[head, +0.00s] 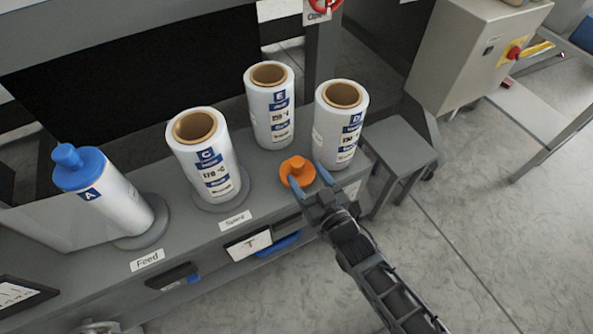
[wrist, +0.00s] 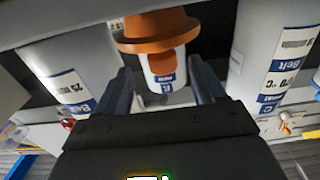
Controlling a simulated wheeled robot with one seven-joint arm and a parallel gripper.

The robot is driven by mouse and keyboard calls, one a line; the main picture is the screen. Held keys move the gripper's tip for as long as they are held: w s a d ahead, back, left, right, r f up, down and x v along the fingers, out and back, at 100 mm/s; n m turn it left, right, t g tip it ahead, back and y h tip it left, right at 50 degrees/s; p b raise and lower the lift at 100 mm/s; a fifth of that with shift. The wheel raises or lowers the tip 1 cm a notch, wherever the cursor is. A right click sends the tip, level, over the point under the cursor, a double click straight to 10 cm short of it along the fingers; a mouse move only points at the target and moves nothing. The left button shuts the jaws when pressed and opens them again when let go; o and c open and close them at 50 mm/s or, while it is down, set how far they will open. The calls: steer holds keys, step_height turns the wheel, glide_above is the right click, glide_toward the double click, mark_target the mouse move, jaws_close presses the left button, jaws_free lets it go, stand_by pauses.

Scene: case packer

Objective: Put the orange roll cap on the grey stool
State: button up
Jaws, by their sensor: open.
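The orange roll cap (head: 297,172) sits on the grey bench top, in front of rolls E and D. In the wrist view the orange cap (wrist: 158,32) shows at the top, ahead of and between the fingers. My gripper (head: 308,174) is open, its blue-tipped fingers on either side of the cap in the head view. Whether they touch it I cannot tell. The grey stool (head: 395,150) stands on the floor to the right of the bench, with its top bare.
Rolls C (head: 208,160), E (head: 270,105) and D (head: 340,125) stand upright on the bench without caps. A grey control box (head: 470,55) stands behind the stool.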

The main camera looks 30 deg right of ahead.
mark_target(301, 170)
steer(key=w, duration=0.5)
steer(key=shift+w+a, duration=0.1)
steer(key=shift+a, duration=0.05)
steer(key=c, duration=1.2)
step_height(301, 170, up, 8)
steer(key=shift+r+p, duration=0.25)
steer(key=shift+p, duration=0.45)
steer(key=shift+r, duration=0.25)
steer(key=s+f, duration=0.7)
steer(key=shift+s+f, duration=0.1)
steer(key=shift+s, duration=0.15)
